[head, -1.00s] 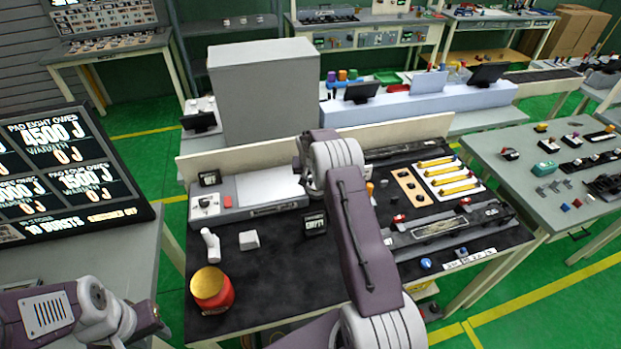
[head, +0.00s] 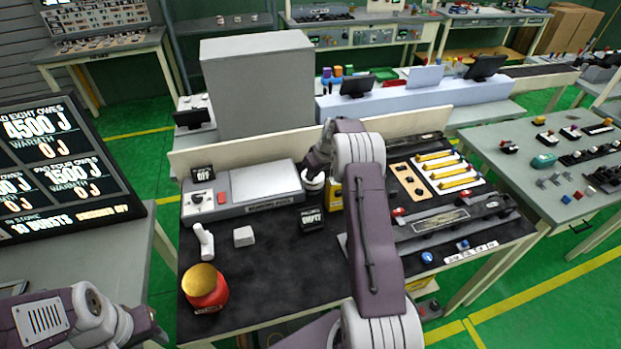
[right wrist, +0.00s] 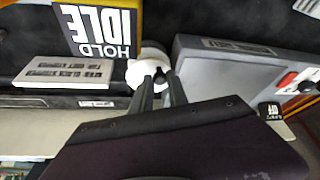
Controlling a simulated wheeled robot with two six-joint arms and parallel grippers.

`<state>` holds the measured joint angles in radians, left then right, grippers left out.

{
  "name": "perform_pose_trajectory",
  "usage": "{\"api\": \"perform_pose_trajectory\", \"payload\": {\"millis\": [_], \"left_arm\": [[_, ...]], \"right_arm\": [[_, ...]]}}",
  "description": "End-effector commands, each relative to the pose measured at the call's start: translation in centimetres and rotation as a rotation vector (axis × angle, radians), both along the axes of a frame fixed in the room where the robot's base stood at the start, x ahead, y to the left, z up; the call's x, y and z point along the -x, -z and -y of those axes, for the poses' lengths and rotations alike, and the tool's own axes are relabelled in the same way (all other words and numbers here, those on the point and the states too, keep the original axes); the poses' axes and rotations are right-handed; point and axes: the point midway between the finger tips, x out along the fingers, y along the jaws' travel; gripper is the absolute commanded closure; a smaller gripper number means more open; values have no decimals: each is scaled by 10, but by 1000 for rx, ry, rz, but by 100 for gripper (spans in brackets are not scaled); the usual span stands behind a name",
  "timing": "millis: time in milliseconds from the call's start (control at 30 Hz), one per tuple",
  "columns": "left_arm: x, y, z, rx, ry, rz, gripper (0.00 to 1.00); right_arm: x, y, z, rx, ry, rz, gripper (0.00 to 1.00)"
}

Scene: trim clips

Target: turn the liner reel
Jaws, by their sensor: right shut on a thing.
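The liner reel appears as a small white round piece (head: 313,180) at the right end of the grey machine on the dark bench. In the right wrist view the white piece (right wrist: 143,72) sits at the tips of my right gripper (right wrist: 160,80). My right gripper (head: 315,171) is shut on it from above, with its two narrow fingers close together. The fingers and the arm hide part of the reel. My left gripper (head: 150,332) is at the lower left, away from the bench work; its fingers are too unclear to judge.
A yellow box (head: 335,196) with an IDLE/HOLD label (right wrist: 97,28) stands close beside the reel. The grey machine (head: 262,182) lies to the left. A red jar with a gold lid (head: 205,290) stands at the front left. The bench's front middle is clear.

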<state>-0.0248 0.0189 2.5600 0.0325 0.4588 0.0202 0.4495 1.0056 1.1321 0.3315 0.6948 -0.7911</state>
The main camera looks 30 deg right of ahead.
Motion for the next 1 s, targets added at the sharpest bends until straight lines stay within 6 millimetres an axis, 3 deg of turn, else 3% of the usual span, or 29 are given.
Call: {"api": "perform_pose_trajectory", "payload": {"millis": [33, 167, 500, 1000], "left_arm": [[0, 9, 0, 0, 0, 0, 64], [0, 14, 0, 0, 0, 0, 64], [0, 5, 0, 0, 0, 0, 64], [0, -6, 0, 0, 0, 0, 64]], "right_arm": [[1, 6, 3, 2, -39, 0, 100], [2, 4, 7, 2, -161, 0, 100], [4, 0, 15, 3, -426, -2, 100], [5, 1, 19, 2, -574, -4, 100]]}}
